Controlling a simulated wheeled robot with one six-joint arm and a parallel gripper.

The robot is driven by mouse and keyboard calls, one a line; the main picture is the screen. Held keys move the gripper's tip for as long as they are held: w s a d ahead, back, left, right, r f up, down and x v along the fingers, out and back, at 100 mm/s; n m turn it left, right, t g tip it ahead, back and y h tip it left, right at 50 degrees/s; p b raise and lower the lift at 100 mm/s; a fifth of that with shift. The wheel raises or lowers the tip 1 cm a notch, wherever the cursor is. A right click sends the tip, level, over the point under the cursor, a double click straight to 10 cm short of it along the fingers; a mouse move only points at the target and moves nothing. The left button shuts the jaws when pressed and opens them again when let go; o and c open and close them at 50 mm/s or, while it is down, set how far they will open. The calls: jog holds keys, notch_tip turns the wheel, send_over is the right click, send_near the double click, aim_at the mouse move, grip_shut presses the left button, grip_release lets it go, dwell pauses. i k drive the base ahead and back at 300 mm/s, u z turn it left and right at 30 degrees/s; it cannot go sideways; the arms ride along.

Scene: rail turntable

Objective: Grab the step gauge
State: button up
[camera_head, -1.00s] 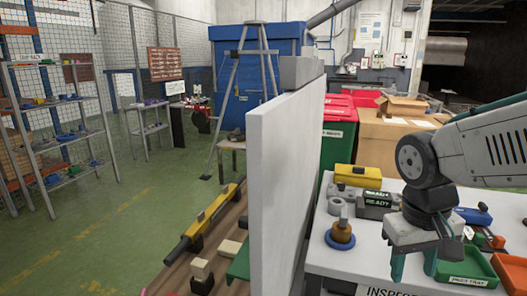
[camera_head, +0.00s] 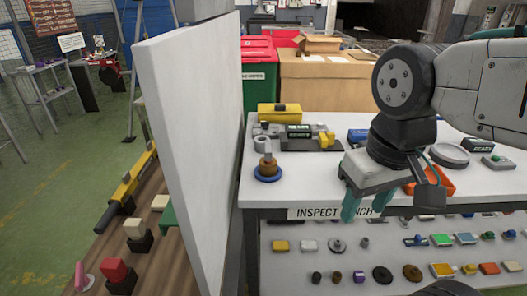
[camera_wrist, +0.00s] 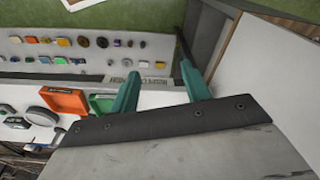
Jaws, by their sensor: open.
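My gripper (camera_head: 366,205) is open and empty, its teal fingers pointing down over the front edge of the white bench (camera_head: 262,196). In the wrist view the two teal fingers (camera_wrist: 160,70) stand apart with nothing between them. I cannot tell for sure which thing is the step gauge. A long yellow bar with black parts (camera_head: 127,188) lies on the brown surface left of the white panel, far from my gripper. A low grey piece with a yellow part (camera_head: 325,139) sits at the bench's back, beside a dark READY block (camera_head: 298,131).
A tall white panel (camera_head: 190,130) stands between the brown surface and the bench. The bench also holds a yellow case (camera_head: 280,116), a blue-based knob (camera_head: 267,174), an orange tray (camera_head: 441,178) and a round grey disc (camera_head: 449,155). Several small parts lie on the lower shelf (camera_head: 330,245).

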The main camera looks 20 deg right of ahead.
aim_at(268, 149)
jog(key=u, duration=1.05)
jog(key=k, duration=0.5)
